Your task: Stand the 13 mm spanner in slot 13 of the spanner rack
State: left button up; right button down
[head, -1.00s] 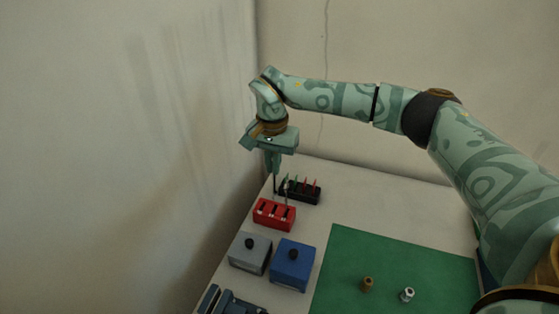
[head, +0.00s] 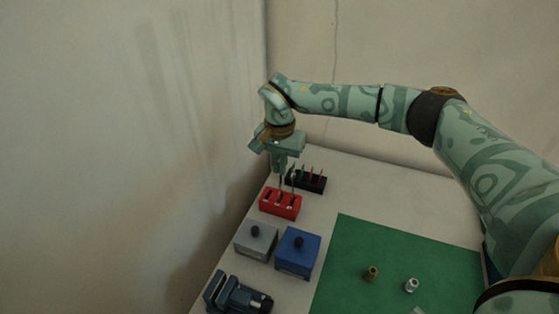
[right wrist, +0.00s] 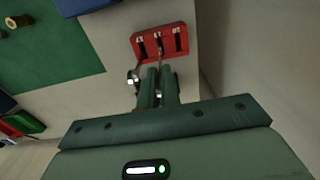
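The red spanner rack (head: 280,206) has three dark slots and also shows in the right wrist view (right wrist: 162,43). My right gripper (head: 282,168) is above it, pointing down, with its fingers (right wrist: 158,88) close together on a thin spanner (right wrist: 158,52). That spanner is upright and its lower end meets the rack's middle slot; how deep it sits I cannot tell. A second spanner (right wrist: 135,74) stands in the slot beside it, at the rack's right in the head view, close to the fingers. My left gripper is not in view.
A black rack (head: 318,184) with red and green tools stands behind. A grey box (head: 256,241) and a blue box (head: 297,252) stand in front, with a blue vise (head: 237,296) nearer. The green mat (head: 345,245) bears two small fittings. The wall is close on the left.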

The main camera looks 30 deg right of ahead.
jog(key=shift+p, duration=0.9)
dwell(1.2)
jog(key=shift+f, duration=0.3)
jog(key=shift+f+b, duration=1.2)
jog(key=shift+f, duration=1.05)
jog(key=c, duration=1.5)
grip_release()
jog(key=shift+c, duration=0.2)
jog(key=shift+r, duration=0.15)
notch_tip(320, 180, up, 16)
jog(key=shift+r+p, duration=0.1)
jog(key=shift+p, duration=0.95)
